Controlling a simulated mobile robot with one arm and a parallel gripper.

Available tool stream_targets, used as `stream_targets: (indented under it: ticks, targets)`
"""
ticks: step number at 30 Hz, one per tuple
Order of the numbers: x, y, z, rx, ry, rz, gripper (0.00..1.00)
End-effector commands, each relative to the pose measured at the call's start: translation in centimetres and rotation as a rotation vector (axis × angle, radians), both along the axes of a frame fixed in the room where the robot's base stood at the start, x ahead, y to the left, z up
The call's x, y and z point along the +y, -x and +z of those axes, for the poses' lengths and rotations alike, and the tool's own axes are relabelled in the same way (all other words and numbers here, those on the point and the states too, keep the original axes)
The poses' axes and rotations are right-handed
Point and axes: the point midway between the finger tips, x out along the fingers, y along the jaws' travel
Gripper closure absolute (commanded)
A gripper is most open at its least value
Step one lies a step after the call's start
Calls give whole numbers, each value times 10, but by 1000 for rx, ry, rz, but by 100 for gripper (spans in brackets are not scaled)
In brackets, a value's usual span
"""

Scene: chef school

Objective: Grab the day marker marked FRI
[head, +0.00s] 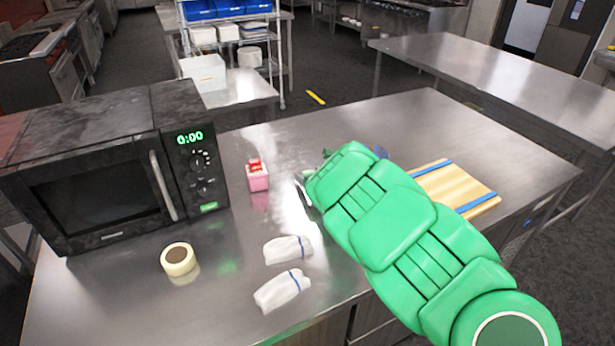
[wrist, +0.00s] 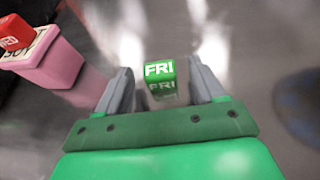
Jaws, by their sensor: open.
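The green day marker with white FRI lettering (wrist: 159,72) stands on the steel table in the wrist view, between the fingers of my gripper (wrist: 160,88). The fingers are apart on either side of it, with a gap showing; I cannot tell whether either touches it. In the head view my green arm reaches over the table and hides most of the gripper. The FRI marker cannot be made out clearly there.
A pink box (head: 258,178) with a red marker (head: 254,164) on top stands to the left. A black microwave (head: 100,170), tape roll (head: 178,260), two white cloths (head: 287,250) and a cutting board (head: 455,188) are on the table (head: 400,115). The table's back is clear.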

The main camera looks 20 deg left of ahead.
Motion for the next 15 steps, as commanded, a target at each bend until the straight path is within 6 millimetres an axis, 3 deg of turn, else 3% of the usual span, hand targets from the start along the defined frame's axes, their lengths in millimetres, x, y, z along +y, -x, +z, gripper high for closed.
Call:
stream_targets:
  ticks: [9, 15]
  targets:
    - [1, -1, 0, -1, 1, 1, 32]
    - [1, -1, 0, -1, 1, 0, 63]
